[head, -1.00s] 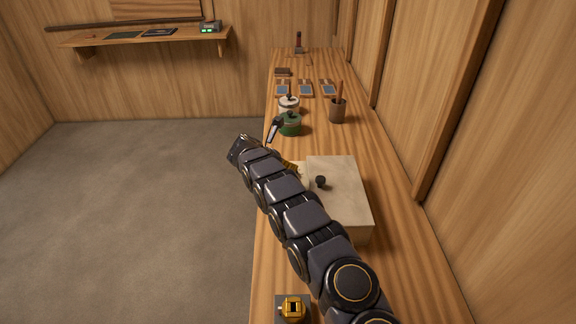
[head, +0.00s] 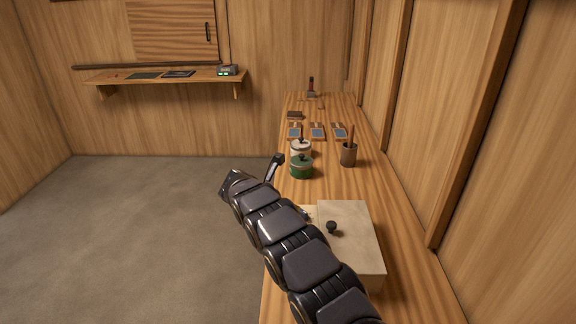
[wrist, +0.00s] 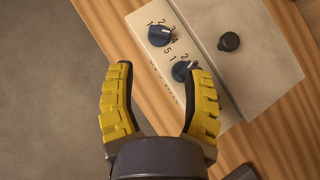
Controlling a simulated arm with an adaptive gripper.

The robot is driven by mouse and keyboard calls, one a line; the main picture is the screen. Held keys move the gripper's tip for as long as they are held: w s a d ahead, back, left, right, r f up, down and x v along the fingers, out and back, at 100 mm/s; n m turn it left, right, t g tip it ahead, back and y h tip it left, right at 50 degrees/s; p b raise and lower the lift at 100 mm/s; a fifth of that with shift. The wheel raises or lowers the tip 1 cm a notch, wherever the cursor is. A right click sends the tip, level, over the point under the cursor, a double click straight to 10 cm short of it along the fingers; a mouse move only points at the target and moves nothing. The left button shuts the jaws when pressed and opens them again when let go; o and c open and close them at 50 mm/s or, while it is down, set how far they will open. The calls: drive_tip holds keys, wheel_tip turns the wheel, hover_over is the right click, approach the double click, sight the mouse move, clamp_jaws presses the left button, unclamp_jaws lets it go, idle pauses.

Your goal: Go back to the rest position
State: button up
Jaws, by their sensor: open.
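My gripper (wrist: 155,90) shows in the wrist view with its two yellow-padded fingers spread apart and nothing between them. Below it are the bench edge and a pale box (wrist: 235,45) with two dark blue numbered dials and a black knob (wrist: 229,41). One finger overlaps the lower dial (wrist: 181,70) in the picture; I cannot tell whether they touch. The upper dial (wrist: 160,36) is clear of the fingers. In the head view my arm crosses the box (head: 352,240) from lower right to upper left, and its links hide the gripper's fingers.
On the wooden bench (head: 335,185), beyond the box, stand a green lidded pot (head: 301,167), a white lidded pot (head: 300,149) and a brown cup (head: 348,155). Blue-faced cards lie farther back. A wall shelf (head: 165,76) is at the far left. The floor left of the bench is clear.

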drive_tip(key=s+d+r+m+g, duration=0.3)
drive_tip(key=s+d+r+m, duration=0.4)
drive_tip(key=s+d, duration=0.15)
drive_tip(key=s+d+r+m+g, duration=0.2)
drive_tip(key=s+d+r+m, duration=0.5)
drive_tip(key=s, duration=0.3)
drive_tip(key=s+a+m+g+y, duration=0.1)
drive_tip(key=s+m, duration=0.6)
drive_tip(key=s, duration=0.9)
drive_tip(key=s+a+m+g+y, duration=0.1)
drive_tip(key=s+m+g+y, duration=0.2)
drive_tip(key=s+m, duration=0.4)
drive_tip(key=s+f+y, duration=0.1)
drive_tip(key=s, duration=0.8)
drive_tip(key=shift+s+a, duration=0.3)
drive_tip(key=shift+a, duration=0.1)
